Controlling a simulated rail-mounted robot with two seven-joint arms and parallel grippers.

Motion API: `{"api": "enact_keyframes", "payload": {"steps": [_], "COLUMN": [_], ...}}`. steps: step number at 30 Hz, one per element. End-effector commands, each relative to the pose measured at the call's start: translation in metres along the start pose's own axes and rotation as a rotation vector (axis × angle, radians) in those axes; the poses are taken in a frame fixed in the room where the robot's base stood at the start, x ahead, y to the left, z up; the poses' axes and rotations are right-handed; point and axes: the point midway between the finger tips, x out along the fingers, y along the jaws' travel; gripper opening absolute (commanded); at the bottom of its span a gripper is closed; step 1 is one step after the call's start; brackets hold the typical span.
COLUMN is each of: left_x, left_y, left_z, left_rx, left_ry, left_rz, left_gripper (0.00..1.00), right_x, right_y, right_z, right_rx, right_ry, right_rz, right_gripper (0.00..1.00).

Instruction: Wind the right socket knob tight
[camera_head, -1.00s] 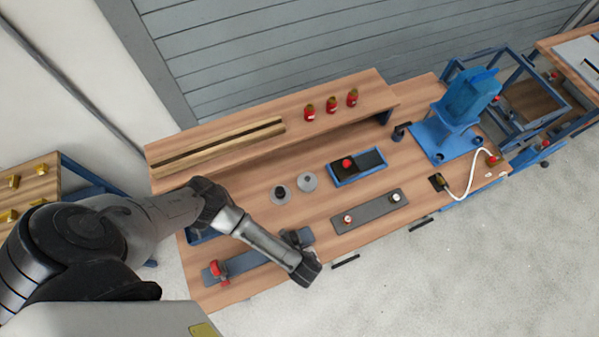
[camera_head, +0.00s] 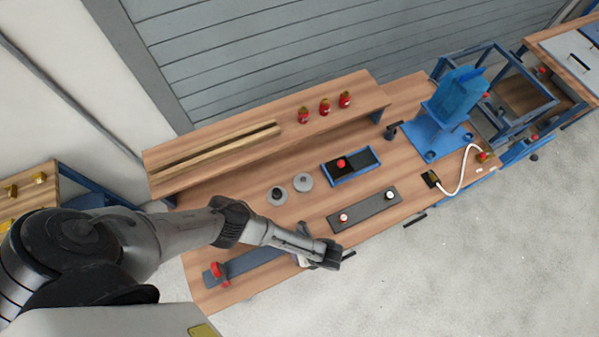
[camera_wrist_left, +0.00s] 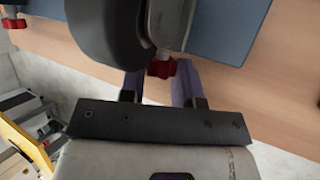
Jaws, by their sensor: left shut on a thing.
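My left gripper (camera_wrist_left: 160,80) is shut on the red knob (camera_wrist_left: 161,67) under a dark round socket body (camera_wrist_left: 105,30), with a finger on each side of it. In the head view, my left gripper (camera_head: 320,256) is at the front edge of the bench, and my wrist hides the right socket and its knob. The blue-grey bar (camera_head: 255,261) runs left from there to the left socket with its red knob (camera_head: 219,271). Another red knob (camera_wrist_left: 14,22) shows at the upper left of the wrist view. My right gripper is in neither view.
A raised shelf (camera_head: 225,125) holds several red bottles. Open floor lies in front.

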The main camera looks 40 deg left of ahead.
Motion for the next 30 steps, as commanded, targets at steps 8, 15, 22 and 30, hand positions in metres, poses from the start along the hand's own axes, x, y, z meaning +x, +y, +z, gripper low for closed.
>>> {"api": "enact_keyframes", "payload": {"steps": [8,15,22,30], "left_x": [0.0006,0.0007,0.0005,0.0006], "left_y": [0.0,0.0,-0.0001,-0.0004], "left_z": [0.0001,0.0001,0.0001,0.0001], "left_rx": [0.003,0.003,0.002,0.002], "left_ry": [-0.001,-0.002,-0.001,-0.001], "left_rz": [0.008,0.007,0.007,0.005], "left_gripper": [0.07,0.38,0.56,0.56], "right_x": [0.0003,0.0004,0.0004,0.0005], "right_y": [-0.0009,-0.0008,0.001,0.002], "right_z": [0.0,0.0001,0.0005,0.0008], "right_rx": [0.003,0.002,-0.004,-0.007], "right_ry": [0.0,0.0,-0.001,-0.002], "right_rz": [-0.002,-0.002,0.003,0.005], "right_gripper": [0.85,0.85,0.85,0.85]}}
